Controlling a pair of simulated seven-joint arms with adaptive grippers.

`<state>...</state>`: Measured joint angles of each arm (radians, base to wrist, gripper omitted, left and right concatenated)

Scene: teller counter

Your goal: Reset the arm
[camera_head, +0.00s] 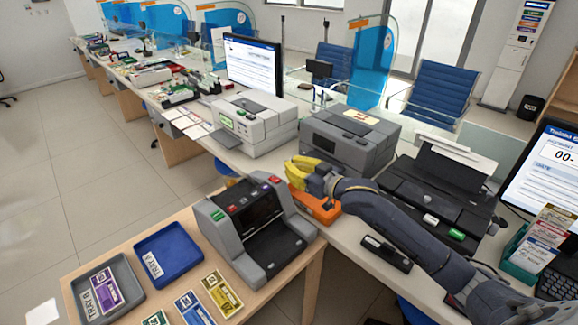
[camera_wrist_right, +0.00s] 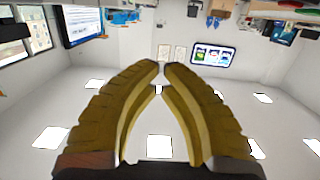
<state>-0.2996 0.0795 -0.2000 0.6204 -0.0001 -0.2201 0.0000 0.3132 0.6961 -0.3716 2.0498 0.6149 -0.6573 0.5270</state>
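My right arm (camera_head: 385,215) comes in from the lower right and reaches across the counter. Its gripper (camera_head: 290,172) has yellow fingers and hangs above an orange-and-black device between the grey machines. In the right wrist view the two fingers (camera_wrist_right: 161,68) lean together, with only a thin gap between their tips. Nothing is seen held between them. My left arm and gripper are not in view.
A grey cash machine (camera_head: 225,222) stands on the wooden table, left of the gripper. A grey printer (camera_head: 340,142) stands behind it and a black printer (camera_head: 415,190) to the right. A blue tray (camera_head: 170,281) and banknote bundles (camera_head: 222,293) lie at lower left.

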